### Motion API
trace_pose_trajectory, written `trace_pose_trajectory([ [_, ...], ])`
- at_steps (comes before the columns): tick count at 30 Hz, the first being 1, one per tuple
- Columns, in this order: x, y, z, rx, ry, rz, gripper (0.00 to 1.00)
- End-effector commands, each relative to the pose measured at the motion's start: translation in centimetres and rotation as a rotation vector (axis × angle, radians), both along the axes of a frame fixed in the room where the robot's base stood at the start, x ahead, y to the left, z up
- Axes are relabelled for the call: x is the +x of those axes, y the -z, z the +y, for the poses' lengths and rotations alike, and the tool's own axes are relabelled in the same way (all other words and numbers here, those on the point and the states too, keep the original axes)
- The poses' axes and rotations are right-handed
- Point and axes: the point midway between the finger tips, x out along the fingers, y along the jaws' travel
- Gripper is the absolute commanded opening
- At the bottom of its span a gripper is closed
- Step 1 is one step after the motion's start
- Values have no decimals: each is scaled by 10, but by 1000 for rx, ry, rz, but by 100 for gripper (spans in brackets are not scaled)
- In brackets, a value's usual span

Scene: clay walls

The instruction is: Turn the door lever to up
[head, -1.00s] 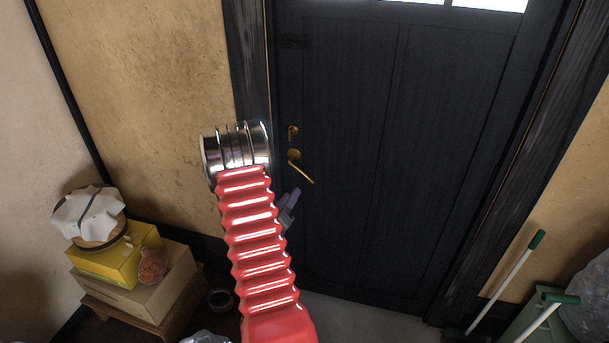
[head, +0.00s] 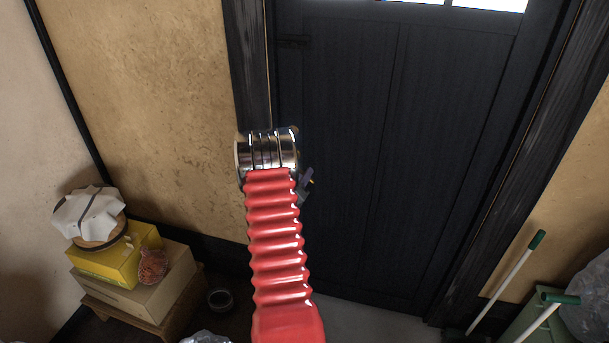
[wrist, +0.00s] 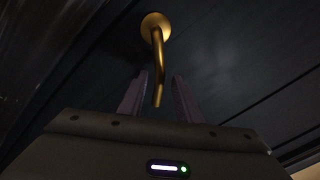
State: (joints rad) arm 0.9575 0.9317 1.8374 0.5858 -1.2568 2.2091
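The brass door lever (wrist: 158,62) shows in the wrist view, running from its round plate toward me. Its free end lies between the two fingers of my gripper (wrist: 159,92), with a gap on each side, so the gripper is open around the lever's end. In the head view my red arm and its metal wrist hide nearly all of the lever. Part of my gripper (head: 307,182) shows just right of the wrist, with a small yellow bit beside it. The dark door (head: 400,150) looks closed.
A dark door frame post (head: 250,70) and a tan wall stand left of the door. Boxes (head: 115,258) on a low wooden stand are at the lower left. Green-tipped poles (head: 507,280) lean at the lower right.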

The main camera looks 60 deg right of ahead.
Motion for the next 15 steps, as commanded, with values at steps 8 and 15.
trace_pose_trajectory([
  [8,1,0,-18,1,-1,1,31],
  [15,1,0,-18,1,-1,1,31],
])
